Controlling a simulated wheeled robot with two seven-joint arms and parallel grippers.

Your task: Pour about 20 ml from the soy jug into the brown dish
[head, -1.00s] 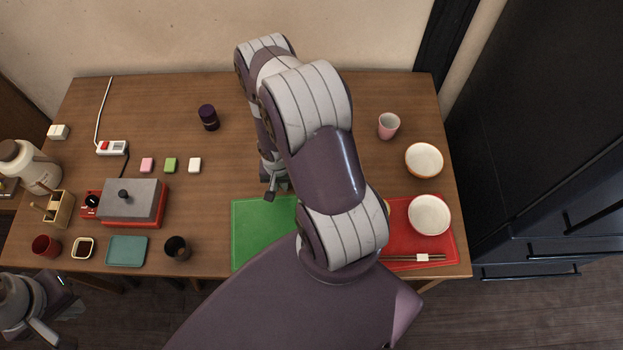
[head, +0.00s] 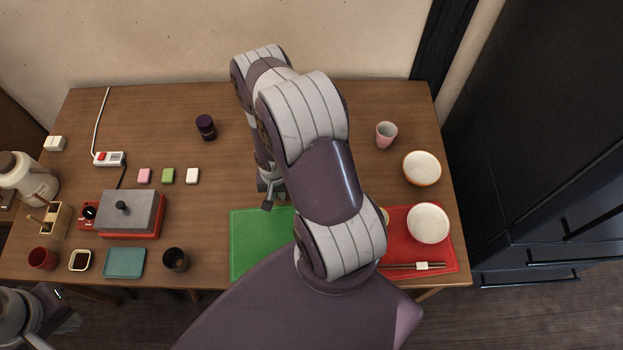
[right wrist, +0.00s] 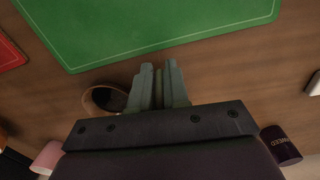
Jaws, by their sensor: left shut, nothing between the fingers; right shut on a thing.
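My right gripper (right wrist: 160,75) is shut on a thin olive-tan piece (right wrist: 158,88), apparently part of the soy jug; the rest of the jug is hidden. A round brown dish (right wrist: 101,100) with a dark inside shows left of the fingers in the right wrist view, over bare wood, partly covered by a finger. I cannot tell whether it holds liquid. In the head view my right arm hides the dish and most of that gripper. My left gripper (head: 62,297) is shut and empty at the lower left, off the table's front edge.
A green mat (head: 248,240) and a red mat (head: 447,252) lie at the front. White bowls (head: 428,222), a pink cup (head: 386,134) and a purple container (head: 206,127) stand around my right arm. A grey-and-red appliance (head: 132,212) and small dishes fill the left.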

